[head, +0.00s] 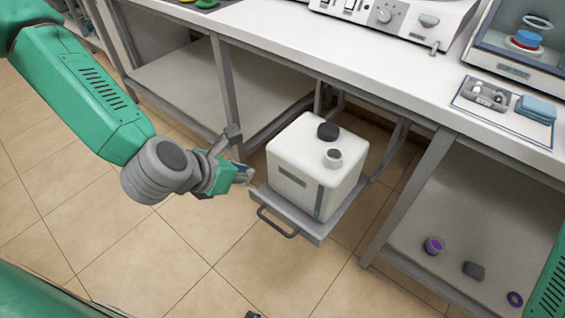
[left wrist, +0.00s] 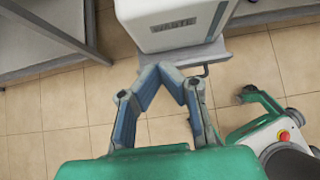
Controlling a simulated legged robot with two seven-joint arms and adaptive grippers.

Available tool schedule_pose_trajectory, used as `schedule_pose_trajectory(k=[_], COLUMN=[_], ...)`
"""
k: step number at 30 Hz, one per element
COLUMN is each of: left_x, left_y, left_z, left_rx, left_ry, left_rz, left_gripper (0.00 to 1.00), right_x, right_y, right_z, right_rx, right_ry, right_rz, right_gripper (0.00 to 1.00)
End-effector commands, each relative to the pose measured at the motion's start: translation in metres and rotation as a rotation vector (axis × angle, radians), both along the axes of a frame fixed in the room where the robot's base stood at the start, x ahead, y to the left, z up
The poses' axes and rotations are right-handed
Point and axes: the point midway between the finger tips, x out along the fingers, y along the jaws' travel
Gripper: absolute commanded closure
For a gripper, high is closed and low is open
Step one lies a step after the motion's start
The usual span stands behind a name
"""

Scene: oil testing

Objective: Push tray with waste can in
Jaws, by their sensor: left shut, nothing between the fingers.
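The white waste can (head: 316,172) stands upright on a grey pull-out tray (head: 321,228) below the bench, its dark cap and open spout on top. The tray sticks out from under the bench, with a handle (head: 276,222) on its front. In the left wrist view the can (left wrist: 178,22) shows its WASTE label, and the tray edge (left wrist: 240,49) lies below it. My left gripper (head: 250,174) is shut and empty, close to the tray's left front corner; I cannot tell if it touches. It also shows in the left wrist view (left wrist: 171,70). My right gripper is not in view.
The bench top (head: 290,62) runs above the tray, with metal legs on both sides. A lower shelf (head: 440,220) at the right holds a purple cup (head: 433,245) and small dark items.

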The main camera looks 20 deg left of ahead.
Motion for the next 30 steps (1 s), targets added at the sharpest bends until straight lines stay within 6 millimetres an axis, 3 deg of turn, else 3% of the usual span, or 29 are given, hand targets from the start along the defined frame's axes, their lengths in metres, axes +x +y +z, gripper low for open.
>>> schedule_pose_trajectory(k=[6, 17, 22, 30], left_x=[0.016, 0.066, 0.09, 0.101], left_y=[-0.003, -0.023, -0.031, -0.035], left_z=[-0.023, -0.075, -0.07, -0.071], left_rx=[0.0, 0.004, 0.003, 0.0], left_ry=[-0.001, -0.001, -0.003, 0.001], left_rz=[0.001, -0.003, -0.003, -0.001], left_gripper=[1.0, 1.0, 1.0, 1.0], right_x=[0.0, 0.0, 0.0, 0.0], right_y=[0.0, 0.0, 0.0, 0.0], right_z=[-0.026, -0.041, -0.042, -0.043], right_rx=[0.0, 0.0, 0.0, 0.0], right_ry=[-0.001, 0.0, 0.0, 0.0], right_rz=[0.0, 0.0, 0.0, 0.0], right_gripper=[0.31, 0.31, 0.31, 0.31])
